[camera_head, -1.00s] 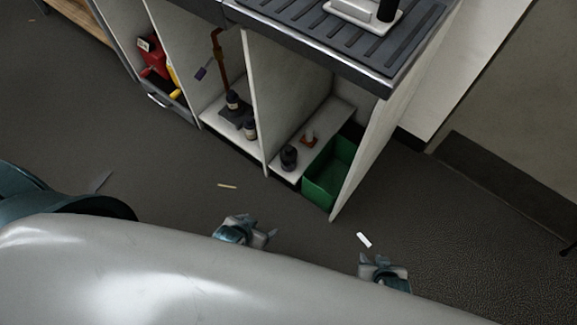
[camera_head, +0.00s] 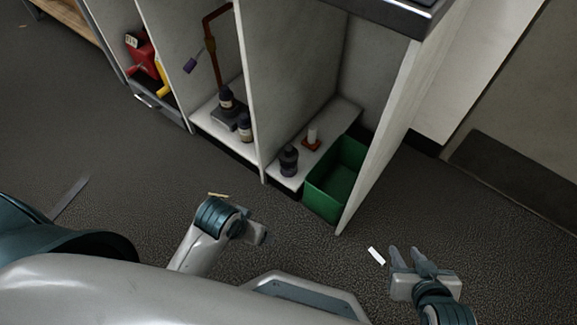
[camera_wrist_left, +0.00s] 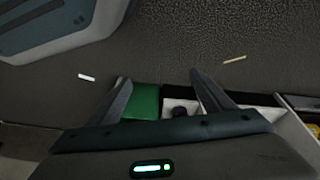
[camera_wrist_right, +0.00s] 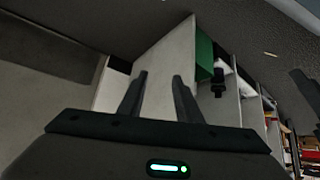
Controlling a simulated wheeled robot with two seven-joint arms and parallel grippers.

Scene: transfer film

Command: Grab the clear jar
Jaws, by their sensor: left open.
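I cannot make out a clear jar for certain. A small pale upright object (camera_head: 312,135) on an orange-red base stands on the right compartment's low shelf; it is too small to identify. A dark bottle (camera_head: 288,160) stands in front of it. My right gripper (camera_head: 407,252) is open and empty, in front of the cabinet at the right; its spread fingers show in the right wrist view (camera_wrist_right: 160,75). My left gripper (camera_head: 256,232) is in front of the cabinet, apart from the shelf. Its fingers are open and empty in the left wrist view (camera_wrist_left: 160,77).
A green bin (camera_head: 325,190) stands beside the shelf, next to the right cabinet panel (camera_head: 375,140). Two dark-capped bottles (camera_head: 245,128) are in the middle compartment, and a red can (camera_head: 143,55) is at the left. A white strip (camera_head: 376,256) lies on open floor.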

